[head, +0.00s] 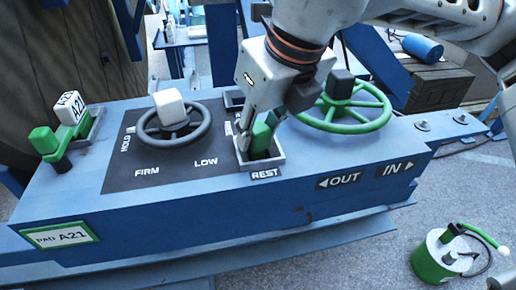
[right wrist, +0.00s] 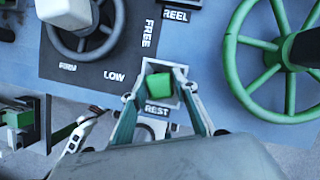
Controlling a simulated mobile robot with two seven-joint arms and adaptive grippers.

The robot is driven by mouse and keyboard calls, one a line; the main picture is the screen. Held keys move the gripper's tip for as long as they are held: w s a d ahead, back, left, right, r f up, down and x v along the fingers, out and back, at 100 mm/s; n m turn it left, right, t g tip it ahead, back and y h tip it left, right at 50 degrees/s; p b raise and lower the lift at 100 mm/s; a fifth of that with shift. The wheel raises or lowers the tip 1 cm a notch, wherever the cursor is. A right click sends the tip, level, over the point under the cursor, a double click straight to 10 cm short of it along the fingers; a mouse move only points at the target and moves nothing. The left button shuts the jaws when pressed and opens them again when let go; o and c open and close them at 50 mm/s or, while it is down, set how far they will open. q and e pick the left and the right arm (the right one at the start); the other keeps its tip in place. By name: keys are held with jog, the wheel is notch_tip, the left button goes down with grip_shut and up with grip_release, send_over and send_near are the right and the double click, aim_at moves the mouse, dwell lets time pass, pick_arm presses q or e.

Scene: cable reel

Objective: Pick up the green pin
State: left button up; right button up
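The green pin (head: 261,139) stands in the pale square REST socket (head: 277,162) on the blue console. Its green top also shows in the right wrist view (right wrist: 159,85). My right gripper (head: 256,130) reaches down over the socket from above. In the right wrist view its two fingers (right wrist: 161,100) are spread on either side of the pin, with a visible gap at each side. The pin's lower part is hidden inside the socket.
A dark handwheel with a white knob (head: 168,103) is left of the socket, and a green handwheel (head: 342,112) is close on its right. A green-topped piece (head: 44,139) and a white A21 block (head: 70,105) sit at the console's left end. A green canister (head: 440,254) stands on the floor.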

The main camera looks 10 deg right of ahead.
grip_shut()
